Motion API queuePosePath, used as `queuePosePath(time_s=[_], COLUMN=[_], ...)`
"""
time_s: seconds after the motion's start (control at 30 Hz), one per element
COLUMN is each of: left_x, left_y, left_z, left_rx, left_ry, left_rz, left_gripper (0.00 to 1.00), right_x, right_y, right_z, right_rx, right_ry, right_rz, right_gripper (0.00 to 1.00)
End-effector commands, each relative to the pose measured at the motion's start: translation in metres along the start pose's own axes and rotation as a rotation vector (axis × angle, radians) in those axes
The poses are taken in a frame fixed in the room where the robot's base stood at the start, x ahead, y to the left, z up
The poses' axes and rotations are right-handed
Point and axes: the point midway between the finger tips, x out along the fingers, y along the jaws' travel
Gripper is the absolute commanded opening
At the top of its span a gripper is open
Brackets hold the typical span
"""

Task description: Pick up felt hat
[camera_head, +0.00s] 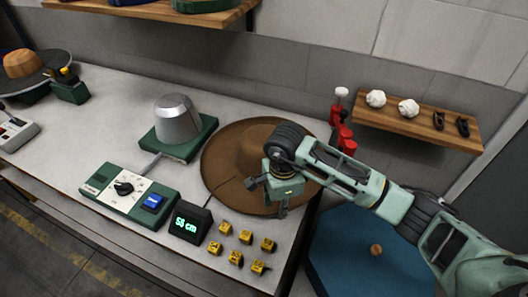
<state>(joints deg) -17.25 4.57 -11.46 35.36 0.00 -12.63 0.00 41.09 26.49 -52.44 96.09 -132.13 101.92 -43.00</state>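The brown felt hat (222,160) lies on the grey bench, brim down and crown up, to the right of the metal hat form. My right gripper (268,197) is over the front right part of the hat, pointing down, with its fingers spread apart. The gripper and wrist hide part of the crown and the right brim. I cannot tell whether the fingers touch the brim. My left gripper is not in view.
A metal hat form (177,120) stands on a green base. In front are a green control box (129,191), a display (190,222) reading "58 cm" and several yellow blocks (245,237). Red clamps (341,125) and a wooden shelf (418,122) stand behind my arm.

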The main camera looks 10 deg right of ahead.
Motion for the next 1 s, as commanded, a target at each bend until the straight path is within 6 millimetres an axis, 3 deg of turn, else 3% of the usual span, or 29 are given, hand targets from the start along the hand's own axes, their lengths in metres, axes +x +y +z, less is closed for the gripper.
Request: queuePosePath(time_s=[0.13, 0.37, 0.7, 1.0], left_x=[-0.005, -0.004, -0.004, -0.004], left_y=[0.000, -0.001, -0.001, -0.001], left_z=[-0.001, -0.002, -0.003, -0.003], left_rx=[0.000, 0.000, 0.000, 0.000], left_ry=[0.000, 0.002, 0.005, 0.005], left_rz=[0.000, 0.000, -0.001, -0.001], left_gripper=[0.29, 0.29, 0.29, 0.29], right_x=[0.013, 0.015, 0.015, 0.014], right_y=[0.000, 0.000, 0.000, -0.001], right_z=[0.000, 0.000, 0.000, 0.000], right_rx=[0.000, 0.000, 0.000, -0.001], right_ry=[-0.001, -0.001, -0.001, -0.002], right_rz=[0.000, -0.001, -0.001, -0.003], right_gripper=[0.30, 0.30, 0.01, 0.00])
